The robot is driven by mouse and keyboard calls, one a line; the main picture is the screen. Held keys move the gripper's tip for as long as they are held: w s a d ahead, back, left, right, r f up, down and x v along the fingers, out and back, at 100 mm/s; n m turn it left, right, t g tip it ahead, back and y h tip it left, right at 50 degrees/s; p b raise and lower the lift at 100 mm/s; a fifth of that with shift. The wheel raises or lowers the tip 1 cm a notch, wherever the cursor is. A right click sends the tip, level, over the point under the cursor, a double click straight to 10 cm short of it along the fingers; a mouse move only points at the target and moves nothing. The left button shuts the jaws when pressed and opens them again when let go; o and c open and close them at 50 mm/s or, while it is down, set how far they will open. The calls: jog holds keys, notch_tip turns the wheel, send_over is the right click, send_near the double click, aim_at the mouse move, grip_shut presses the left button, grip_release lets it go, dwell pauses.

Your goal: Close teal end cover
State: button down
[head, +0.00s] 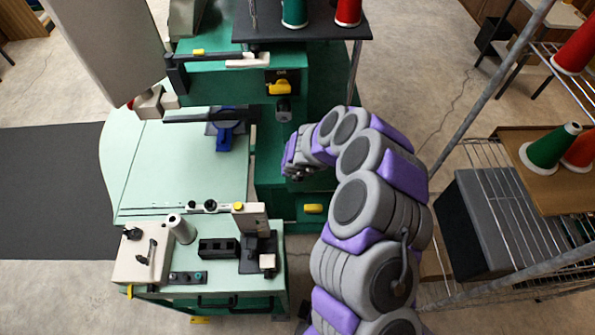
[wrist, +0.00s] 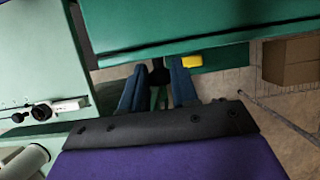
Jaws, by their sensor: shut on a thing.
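A teal panel (wrist: 200,22) that looks like the end cover crosses the top of the wrist view, with a dark lower edge. In the head view my gripper (head: 293,166) is against the green machine body (head: 270,170), to the right of the pale green table. In the wrist view my gripper (wrist: 157,92) has two blue fingers, apart from each other, with a dark knob-like piece (wrist: 158,74) between them, just below the panel edge. The grip looks shut on this piece. Its join to the cover is hidden. How far the cover stands open cannot be told.
A yellow latch (head: 313,208) sits on the green body below my gripper. The pale table (head: 180,160) lies left, with a blue clamp (head: 224,137). A wire rack (head: 500,190) with thread cones stands right. A cardboard box (wrist: 290,62) shows in the wrist view.

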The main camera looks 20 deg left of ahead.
jog(key=shift+s+a, duration=0.1)
jog(key=c, duration=0.9)
grip_release()
jog(key=shift+r, duration=0.15)
jog(key=shift+s+r, duration=0.1)
jog(key=shift+r, duration=0.1)
jog(key=p+v, duration=0.1)
jog(key=v, duration=1.5)
jog(key=shift+r, duration=0.2)
